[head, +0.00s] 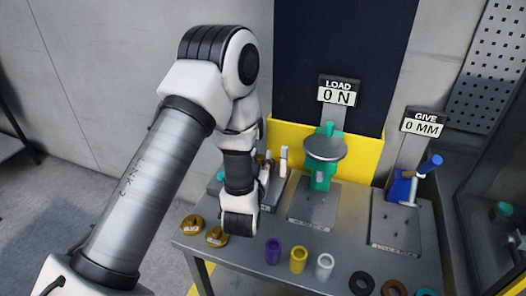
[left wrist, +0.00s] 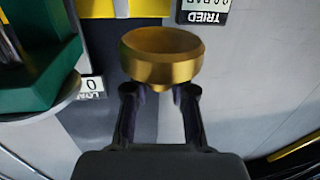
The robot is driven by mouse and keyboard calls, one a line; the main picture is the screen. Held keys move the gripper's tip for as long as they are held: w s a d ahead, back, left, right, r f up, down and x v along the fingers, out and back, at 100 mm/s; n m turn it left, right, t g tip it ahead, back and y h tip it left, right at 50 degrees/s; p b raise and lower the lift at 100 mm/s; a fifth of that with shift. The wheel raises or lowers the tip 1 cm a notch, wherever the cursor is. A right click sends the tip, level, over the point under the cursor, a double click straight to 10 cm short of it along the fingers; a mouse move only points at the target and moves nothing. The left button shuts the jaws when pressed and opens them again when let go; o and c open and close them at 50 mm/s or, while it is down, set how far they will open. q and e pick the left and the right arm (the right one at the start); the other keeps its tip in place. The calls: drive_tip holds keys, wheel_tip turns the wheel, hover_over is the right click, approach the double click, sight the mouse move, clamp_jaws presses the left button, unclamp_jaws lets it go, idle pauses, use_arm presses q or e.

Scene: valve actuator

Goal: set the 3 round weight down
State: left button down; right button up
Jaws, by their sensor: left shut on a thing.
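In the left wrist view, my left gripper (left wrist: 160,93) is shut on the stem of a round brass weight (left wrist: 163,57). The weight is held beyond the fingertips, and no number is readable on it. In the head view the held weight and the fingers are hidden behind my left arm. Two more brass weights (head: 192,224) (head: 217,237) lie at the table's left front corner. The teal stand (head: 320,175) with a round grey plate (head: 325,147) is right of my left arm; it also shows in the left wrist view (left wrist: 40,60). My right gripper is not in view.
The LOAD sign (head: 338,93) reads 0 N and the GIVE sign (head: 422,125) reads 0 MM. A blue-handled device (head: 404,188) stands at right. Purple (head: 273,251), yellow (head: 298,259) and white (head: 324,266) cylinders and several rings line the table's front.

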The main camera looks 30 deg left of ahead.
use_arm(q)
drive_tip(key=p+x, duration=0.1)
drive_tip(key=x, duration=0.2)
drive_tip(key=p+x, duration=0.1)
drive_tip(key=x, duration=0.3)
drive_tip(key=shift+s+a+r, duration=0.15)
drive_tip(key=shift+a+r, duration=0.05)
drive_tip(key=shift+a, duration=0.15)
drive_tip(key=f, duration=0.1)
drive_tip(key=f+p, duration=0.2)
drive_tip(key=shift+w+a+f, duration=0.15)
drive_tip(key=shift+w+f, duration=0.2)
drive_tip(key=shift+f, duration=0.2)
drive_tip(key=shift+s+f+b, duration=0.1)
drive_tip(key=shift+b, duration=0.3)
drive_tip(key=c, duration=1)
unclamp_jaws()
drive_tip(key=shift+o, duration=0.2)
